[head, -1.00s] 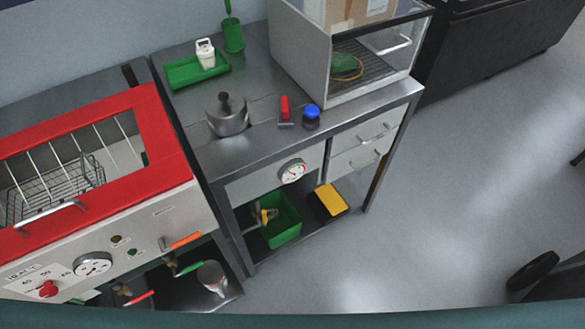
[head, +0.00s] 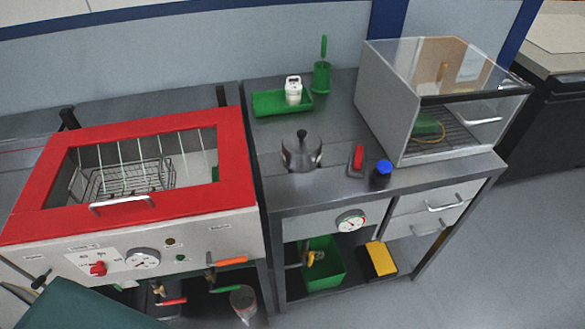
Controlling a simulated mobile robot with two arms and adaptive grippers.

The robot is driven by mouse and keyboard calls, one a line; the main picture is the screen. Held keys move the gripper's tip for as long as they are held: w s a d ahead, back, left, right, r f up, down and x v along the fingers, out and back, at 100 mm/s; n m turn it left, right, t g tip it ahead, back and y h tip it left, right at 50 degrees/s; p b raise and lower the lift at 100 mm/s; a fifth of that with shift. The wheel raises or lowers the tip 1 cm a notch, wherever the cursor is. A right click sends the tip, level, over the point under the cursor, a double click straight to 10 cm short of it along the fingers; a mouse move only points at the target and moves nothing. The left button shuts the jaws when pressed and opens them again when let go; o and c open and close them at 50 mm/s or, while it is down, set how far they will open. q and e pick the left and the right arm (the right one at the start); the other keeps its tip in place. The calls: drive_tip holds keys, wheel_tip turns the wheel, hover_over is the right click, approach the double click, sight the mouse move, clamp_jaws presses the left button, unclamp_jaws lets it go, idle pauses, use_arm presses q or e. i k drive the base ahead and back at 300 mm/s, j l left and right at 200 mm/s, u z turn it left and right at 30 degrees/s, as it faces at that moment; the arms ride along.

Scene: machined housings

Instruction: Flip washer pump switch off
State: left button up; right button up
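The washer (head: 235,160) has a red-framed lid with a glass window and a pale front panel, on the left in the head view. Its panel bears a red knob (head: 98,268), a round dial (head: 143,258) and small round indicators (head: 170,243). A small dark lever-like part (head: 42,280) shows at the panel's left end; I cannot tell whether it is the pump switch or which way it is set. The panel labels are too small to read. Neither of my grippers is in view.
A steel bench (head: 300,195) stands to the right of the washer, with a metal pot (head: 301,155), a green tray (head: 268,103) and a clear-fronted cabinet (head: 385,105). Orange-handled (head: 231,261) and red-handled (head: 172,301) valves sit low at the washer. Open floor (head: 510,250) lies right.

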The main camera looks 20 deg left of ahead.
sight(40, 280)
drive_tip(key=u, duration=2.55)
